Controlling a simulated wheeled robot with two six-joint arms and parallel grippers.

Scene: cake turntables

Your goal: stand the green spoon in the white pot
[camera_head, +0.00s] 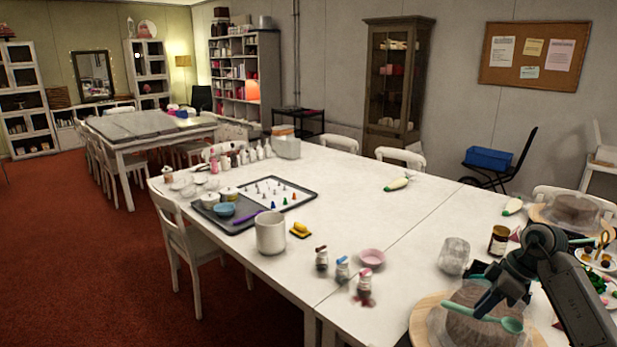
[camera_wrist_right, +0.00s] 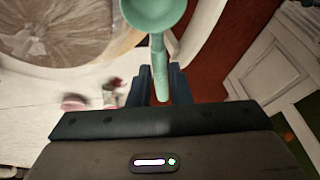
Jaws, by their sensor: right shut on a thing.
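The green spoon (camera_head: 511,325) is held by my right gripper (camera_head: 486,303) at the lower right of the head view, lying roughly level above a covered cake. In the right wrist view my gripper (camera_wrist_right: 158,88) is shut on the handle of the spoon (camera_wrist_right: 152,14), whose bowl points away from the gripper. The white pot (camera_head: 271,234) stands upright on the near left part of the white table, well to the left of the spoon. Its inside is mostly hidden. My left gripper is not in view.
A cake on a wooden turntable (camera_head: 424,318) is below my right gripper. Small bottles (camera_head: 342,268), a pink bowl (camera_head: 372,257) and a clear glass (camera_head: 454,255) stand between it and the pot. A dark tray (camera_head: 236,228) lies behind the pot. The table's middle (camera_head: 395,220) is clear.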

